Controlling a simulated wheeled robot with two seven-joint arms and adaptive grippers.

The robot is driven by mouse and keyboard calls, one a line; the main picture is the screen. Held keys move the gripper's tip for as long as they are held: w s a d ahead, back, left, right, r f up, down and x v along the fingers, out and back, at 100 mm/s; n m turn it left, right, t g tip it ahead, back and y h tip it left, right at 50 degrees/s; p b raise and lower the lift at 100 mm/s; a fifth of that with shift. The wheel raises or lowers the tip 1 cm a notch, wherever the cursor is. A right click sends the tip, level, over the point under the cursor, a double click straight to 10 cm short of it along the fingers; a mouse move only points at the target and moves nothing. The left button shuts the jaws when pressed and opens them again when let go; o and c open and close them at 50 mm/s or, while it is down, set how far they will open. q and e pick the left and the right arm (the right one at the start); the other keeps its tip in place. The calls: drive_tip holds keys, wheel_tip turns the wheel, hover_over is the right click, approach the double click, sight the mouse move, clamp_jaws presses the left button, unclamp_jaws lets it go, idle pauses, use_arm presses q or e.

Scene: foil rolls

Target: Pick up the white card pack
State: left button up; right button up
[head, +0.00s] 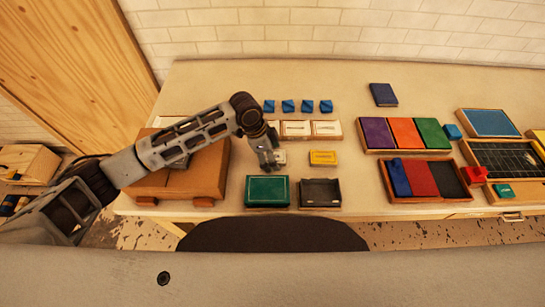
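Two white card packs (296,128) (326,128) lie side by side in a shallow tray behind my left gripper. A small whitish piece (280,157) shows right at the fingertips of my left gripper (270,158). It may be another white pack, partly hidden by the fingers. The gripper points down at the table, left of a yellow card pack (323,158). I cannot tell whether the fingers are open or closed on the whitish piece. My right gripper is not in view.
A green box (267,191) and an open dark tray (320,193) stand at the front edge. A brown case (205,172) is under my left arm. Several blue pieces (288,106) line the back. Trays of coloured packs (404,135) fill the right. The table's back left is clear.

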use_arm(q)
drive_tip(key=shift+f, duration=0.15)
idle(0.5)
drive_tip(key=shift+s+a, duration=0.1)
drive_tip(key=c, duration=1.2)
drive_tip(key=shift+c, duration=0.2)
drive_tip(key=shift+r+b, duration=0.2)
drive_tip(key=shift+b, duration=0.15)
wheel_tip(320, 180, up, 10)
drive_tip(key=shift+r, duration=0.1)
